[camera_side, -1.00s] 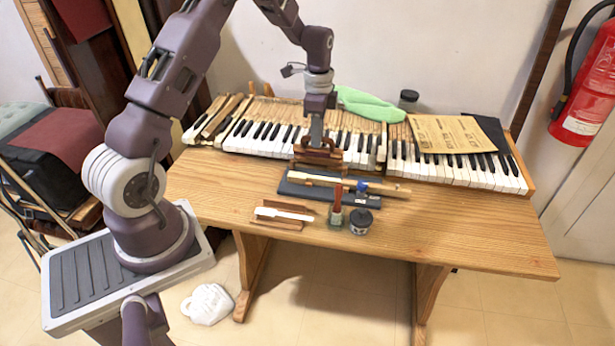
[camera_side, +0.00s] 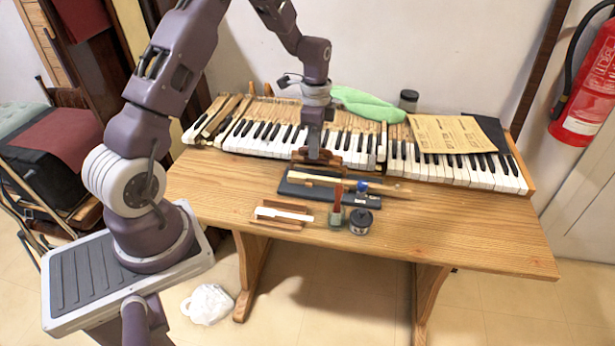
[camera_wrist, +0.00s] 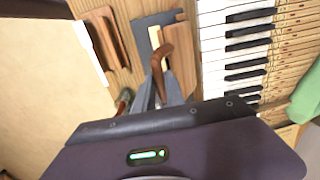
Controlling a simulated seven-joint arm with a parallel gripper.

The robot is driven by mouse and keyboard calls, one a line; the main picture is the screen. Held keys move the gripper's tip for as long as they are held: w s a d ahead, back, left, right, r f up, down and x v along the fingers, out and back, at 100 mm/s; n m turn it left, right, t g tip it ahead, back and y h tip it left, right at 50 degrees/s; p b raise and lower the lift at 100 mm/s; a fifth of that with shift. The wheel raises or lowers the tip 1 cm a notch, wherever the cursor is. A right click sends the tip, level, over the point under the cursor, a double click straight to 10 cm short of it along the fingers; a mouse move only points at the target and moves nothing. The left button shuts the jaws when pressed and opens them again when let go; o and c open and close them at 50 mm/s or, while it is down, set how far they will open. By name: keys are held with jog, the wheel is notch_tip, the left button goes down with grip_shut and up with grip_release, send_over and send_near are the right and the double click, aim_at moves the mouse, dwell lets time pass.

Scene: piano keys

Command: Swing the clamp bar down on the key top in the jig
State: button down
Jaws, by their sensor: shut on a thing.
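The jig is a dark slate base (camera_side: 335,197) on the table in front of the keyboard, with a brown wooden block (camera_wrist: 180,58) on it. A pale wooden key (camera_side: 312,178) lies across it; a cream strip of it shows in the wrist view (camera_wrist: 155,37). The reddish-brown clamp bar (camera_wrist: 163,52) stands out between my gripper's grey fingers (camera_wrist: 165,92). My gripper (camera_side: 316,152) is shut on the bar, above the back of the jig. The fingers and bar hide part of the key top; I cannot tell whether the bar touches it.
A wooden tray (camera_side: 268,219) with a white key top (camera_side: 284,213) sits at the front. A small bottle with a red top (camera_side: 337,215) and a dark-lidded jar (camera_side: 361,222) stand beside it. Piano keys (camera_side: 455,172) run behind the jig. The table's right front is clear.

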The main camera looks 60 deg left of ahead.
jog(key=shift+s+d+f, duration=0.65)
jog(key=shift+d+f, duration=0.1)
jog(key=shift+s+d+f, duration=0.3)
jog(key=shift+f, duration=0.15)
jog(key=shift+s+d+f, duration=0.25)
jog(key=shift+f, duration=0.35)
jog(key=shift+s+d+f, duration=0.2)
jog(key=shift+f, duration=0.3)
jog(key=shift+s+d+f, duration=0.2)
jog(key=shift+f, duration=0.25)
